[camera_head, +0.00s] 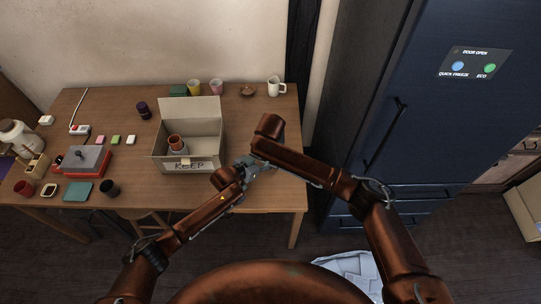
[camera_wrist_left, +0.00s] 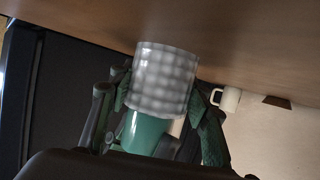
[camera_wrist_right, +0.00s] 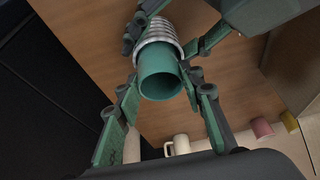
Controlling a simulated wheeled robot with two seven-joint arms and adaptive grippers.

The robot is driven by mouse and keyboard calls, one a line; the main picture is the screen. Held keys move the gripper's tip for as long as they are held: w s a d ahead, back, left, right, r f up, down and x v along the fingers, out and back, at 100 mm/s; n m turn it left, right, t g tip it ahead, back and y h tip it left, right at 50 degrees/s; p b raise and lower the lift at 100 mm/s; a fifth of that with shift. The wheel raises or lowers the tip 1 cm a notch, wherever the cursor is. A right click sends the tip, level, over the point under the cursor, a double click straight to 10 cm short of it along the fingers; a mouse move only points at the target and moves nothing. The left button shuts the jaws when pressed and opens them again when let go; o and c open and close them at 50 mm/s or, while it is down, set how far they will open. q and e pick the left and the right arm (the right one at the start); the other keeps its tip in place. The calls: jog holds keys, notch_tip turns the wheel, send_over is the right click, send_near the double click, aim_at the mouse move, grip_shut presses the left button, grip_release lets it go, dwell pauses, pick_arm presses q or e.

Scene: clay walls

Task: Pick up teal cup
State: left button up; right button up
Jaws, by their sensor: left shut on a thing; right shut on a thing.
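My left gripper (camera_wrist_left: 165,105) and right gripper (camera_head: 256,165) meet in front of the table's right part. The teal cup (camera_wrist_right: 160,82) sits partly inside a grey, ribbed-looking cup (camera_wrist_right: 160,38), its open end facing the right wrist camera. In the right wrist view my right fingers flank the teal cup. In the left wrist view my left fingers flank the grey cup (camera_wrist_left: 165,80), and the teal cup (camera_wrist_left: 145,132) sticks out below it. How deep the teal cup sits is hidden. In the head view the arms hide most of both cups.
The wooden table (camera_head: 255,125) bears an open KEEP box (camera_head: 206,158) with an orange-brown cup (camera_head: 176,142) inside. Yellow and pink cups and a white mug (camera_head: 275,87) stand at the back. A dark cup (camera_head: 110,188) stands front left. A blue fridge (camera_head: 430,110) stands right.

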grip_shut()
notch_tip(320, 180, up, 10)
dwell(0.6)
pick_arm(q)
jog(key=o, duration=1.2)
